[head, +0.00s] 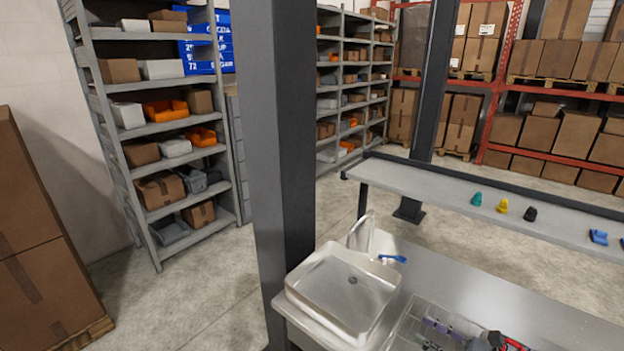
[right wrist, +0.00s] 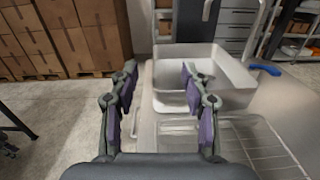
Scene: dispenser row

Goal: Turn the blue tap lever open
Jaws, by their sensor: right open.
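The blue tap lever (head: 393,258) sticks out to the right from the base of the metal tap (head: 362,236) at the back of the sink. It also shows in the right wrist view (right wrist: 265,70), to the right of the gripper and farther off. My right gripper (head: 445,332) is low in the head view, in front of the lever and apart from it. In the right wrist view its purple-padded fingers (right wrist: 159,80) are spread wide with nothing between them. The sink basin (head: 309,296) lies beyond the fingers. My left gripper is not in view.
A wire rack or tray (head: 403,322) lies on the steel counter (head: 480,285), just right of the basin. A dark post (head: 280,150) stands left of the sink. A raised shelf behind holds a teal item (head: 477,199), a yellow item (head: 502,206) and others. The counter right of the lever is clear.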

